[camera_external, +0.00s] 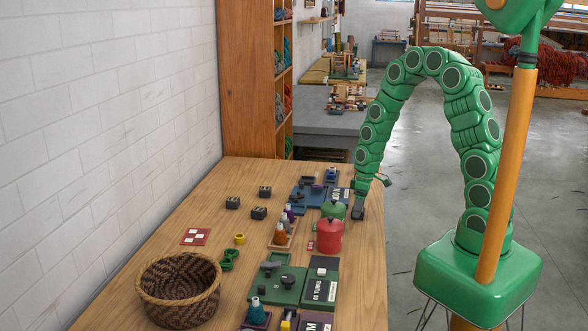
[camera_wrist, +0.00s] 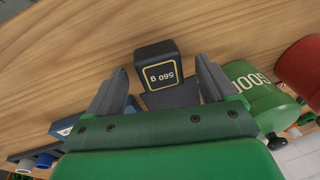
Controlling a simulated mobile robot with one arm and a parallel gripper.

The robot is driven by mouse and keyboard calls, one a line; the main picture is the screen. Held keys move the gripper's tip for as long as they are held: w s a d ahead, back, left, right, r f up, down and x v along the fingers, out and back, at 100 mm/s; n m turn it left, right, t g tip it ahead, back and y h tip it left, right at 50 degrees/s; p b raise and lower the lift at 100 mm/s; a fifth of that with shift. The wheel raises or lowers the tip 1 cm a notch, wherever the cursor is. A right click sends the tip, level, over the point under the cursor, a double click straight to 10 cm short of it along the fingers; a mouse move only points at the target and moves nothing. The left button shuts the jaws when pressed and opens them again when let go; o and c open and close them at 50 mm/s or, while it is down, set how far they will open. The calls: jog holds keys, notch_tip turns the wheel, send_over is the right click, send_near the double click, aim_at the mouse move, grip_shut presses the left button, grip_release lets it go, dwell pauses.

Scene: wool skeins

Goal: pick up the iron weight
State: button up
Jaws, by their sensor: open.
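The iron weight (camera_wrist: 158,76) is a dark block marked "560 g" with a yellow outline on its face. It stands on the wooden table in the wrist view. My gripper (camera_wrist: 161,66) is open, with one finger on each side of the weight and a visible gap on both sides. Whether the fingertips reach down beside it or stop short of it, I cannot tell. In the external view my gripper (camera_external: 359,196) points down at the table's right edge, and a small dark block, the weight (camera_external: 357,212), shows just under it.
A green canister (camera_external: 333,210) and a red canister (camera_external: 329,237) stand close left of my gripper. Several dark blocks (camera_external: 258,212), a woven basket (camera_external: 180,290) and green and blue trays (camera_external: 308,196) lie further left.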

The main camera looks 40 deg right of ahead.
grip_shut()
dwell(0.5)
notch_tip(320, 180, up, 10)
jog(key=shift+w, duration=0.15)
dwell(0.8)
